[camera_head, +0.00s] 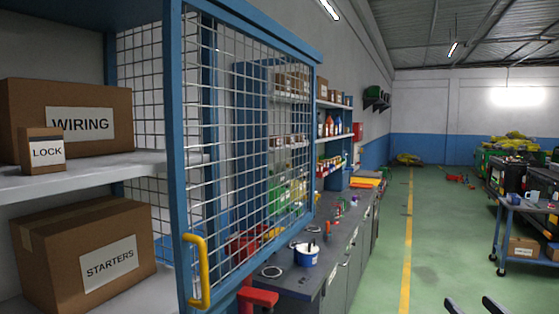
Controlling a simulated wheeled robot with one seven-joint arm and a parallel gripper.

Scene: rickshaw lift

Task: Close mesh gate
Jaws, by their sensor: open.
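The mesh gate (245,130) has a blue frame and a wire grid. It stands swung open at the right side of the shelf cage, angled away from the shelves. A yellow handle (196,271) is fixed low on its near upright. My gripper (475,306) shows only as two dark fingertips at the bottom right edge. It is open and empty, well to the right of the gate and apart from it. The rest of my gripper is out of frame.
Shelves (85,176) on the left hold WIRING, LOCK and STARTERS boxes. A workbench (340,235) with a white tub and a red item (258,297) stands behind the gate. A blue trolley (520,215) is at right. Green floor between is clear.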

